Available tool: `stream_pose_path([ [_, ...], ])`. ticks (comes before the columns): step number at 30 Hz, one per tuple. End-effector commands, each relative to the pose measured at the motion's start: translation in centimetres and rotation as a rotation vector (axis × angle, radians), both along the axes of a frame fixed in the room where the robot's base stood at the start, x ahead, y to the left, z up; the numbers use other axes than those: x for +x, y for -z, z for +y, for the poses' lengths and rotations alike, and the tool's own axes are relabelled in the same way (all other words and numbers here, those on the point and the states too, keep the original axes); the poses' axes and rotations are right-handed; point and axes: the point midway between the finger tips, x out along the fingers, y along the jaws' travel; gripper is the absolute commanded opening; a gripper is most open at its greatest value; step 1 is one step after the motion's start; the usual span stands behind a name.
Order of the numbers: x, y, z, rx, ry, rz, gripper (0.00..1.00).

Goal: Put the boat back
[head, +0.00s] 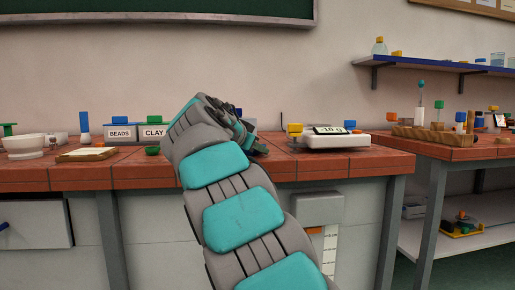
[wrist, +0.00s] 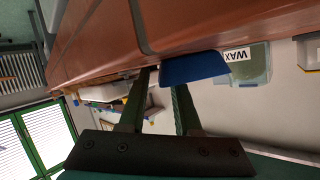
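A blue piece with slanted ends (wrist: 195,68), shaped like a boat hull, sits at the bench edge in the wrist view, which is turned nearly upside down. I cannot tell for sure that it is the boat. My gripper (wrist: 158,90) has its two dark fingers apart, with background showing between them. The blue piece lies beyond the fingertips, and the right finger's tip overlaps it in the picture. I cannot tell whether they touch. In the head view my gripper (head: 255,145) is low over the bench top, largely behind my arm; the blue piece is hidden there.
The red tiled bench (head: 120,175) carries BEADS (head: 120,132) and CLAY (head: 153,132) bins, a white bowl (head: 24,146) and a scale (head: 335,140). A WAX bin (wrist: 245,68) stands behind the blue piece. A second bench (head: 455,150) and a wall shelf (head: 430,65) are at right.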

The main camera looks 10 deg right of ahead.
Motion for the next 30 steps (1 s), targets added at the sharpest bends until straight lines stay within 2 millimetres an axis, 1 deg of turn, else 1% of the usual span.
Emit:
stream_pose_path([
  [4,0.0,-0.5,0.0,0.0,0.0,0.0,0.32],
  [8,-1.0,-0.8,0.8,-0.001,-0.002,-0.003,0.32],
  [11,-2.1,-1.4,1.7,-0.002,-0.003,-0.004,0.32],
  [21,-7.3,-4.0,5.7,0.0,-0.001,-0.004,0.32],
  [25,-8.4,-4.6,6.7,0.0,-0.003,-0.004,0.32],
  [30,-8.8,-4.7,7.0,0.0,-0.002,-0.001,0.32],
])
